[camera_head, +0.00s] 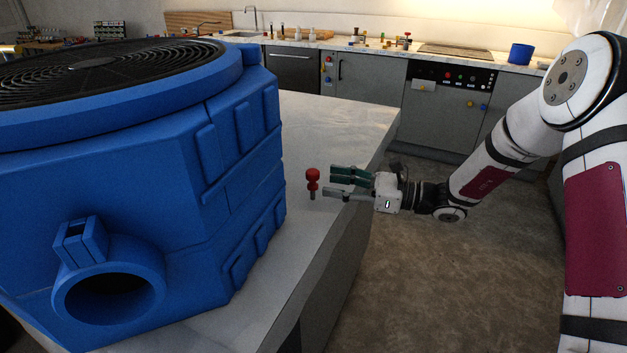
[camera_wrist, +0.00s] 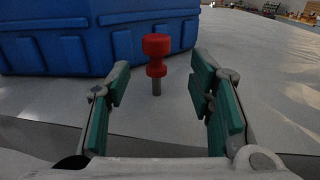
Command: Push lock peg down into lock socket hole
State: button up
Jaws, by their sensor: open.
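The lock peg (camera_head: 312,180) has a red knobbed head and a grey metal shank. It stands upright on the white table top, just right of the blue machine. In the wrist view the peg (camera_wrist: 157,62) is ahead of and between my open fingers. My gripper (camera_head: 338,181) is open with green pads, its tips pointing left at the peg. In the wrist view my gripper (camera_wrist: 153,88) holds nothing. The likely lock socket is the blue slotted block (camera_head: 80,242) on top of the round pipe opening at the machine's front left; its hole is hard to make out.
The large blue machine (camera_head: 215,190) with a black fan grille (camera_head: 95,62) fills the left of the table. Bare table top (camera_head: 325,130) lies behind the peg. The table's right edge is under my gripper. Counters (camera_head: 365,90) stand at the back.

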aim_at(313, 181)
jog(key=a, duration=0.4)
jog(key=shift+w+a+f, duration=0.15)
jog(key=shift+w+a, duration=0.1)
jog(key=shift+a, duration=0.1)
jog(key=shift+w+a, duration=0.15)
jog(key=shift+a, duration=0.4)
grip_shut()
